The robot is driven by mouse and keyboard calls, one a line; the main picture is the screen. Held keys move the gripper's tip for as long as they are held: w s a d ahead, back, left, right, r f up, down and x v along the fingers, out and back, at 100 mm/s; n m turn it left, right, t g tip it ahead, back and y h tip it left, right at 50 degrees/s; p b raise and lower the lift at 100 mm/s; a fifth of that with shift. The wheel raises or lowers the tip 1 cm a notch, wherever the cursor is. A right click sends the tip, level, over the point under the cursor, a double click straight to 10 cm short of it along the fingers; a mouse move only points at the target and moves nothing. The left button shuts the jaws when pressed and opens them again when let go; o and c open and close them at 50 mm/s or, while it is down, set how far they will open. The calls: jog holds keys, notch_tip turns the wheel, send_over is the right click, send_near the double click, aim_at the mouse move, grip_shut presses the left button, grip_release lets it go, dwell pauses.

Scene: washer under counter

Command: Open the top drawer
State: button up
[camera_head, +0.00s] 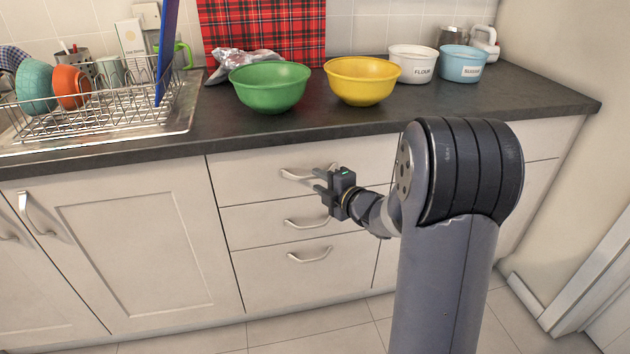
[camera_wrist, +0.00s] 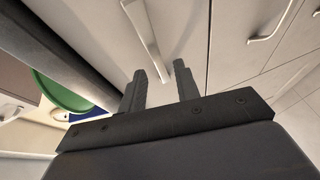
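The top drawer (camera_head: 245,183) is a white front under the dark counter, and it looks closed. Its curved metal handle (camera_head: 298,177) also shows in the wrist view (camera_wrist: 144,32). My gripper (camera_head: 317,180) is in front of the right part of this handle. In the wrist view my gripper (camera_wrist: 160,68) has its two fingers apart, with the handle's lower end between or just beyond the fingertips. I cannot tell whether a finger touches the handle. The handle's right end is partly hidden by the gripper in the head view.
Two more drawers with handles (camera_head: 306,222) (camera_head: 310,255) lie below. A cupboard door (camera_head: 130,245) is at left. On the counter (camera_head: 225,135) stand a green bowl (camera_head: 270,88), a yellow bowl (camera_head: 362,80) and a dish rack (camera_head: 95,125). The floor (camera_head: 330,330) in front is clear.

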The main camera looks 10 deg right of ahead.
jog(key=shift+x, duration=1.35)
jog(key=shift+c, duration=0.4)
grip_shut()
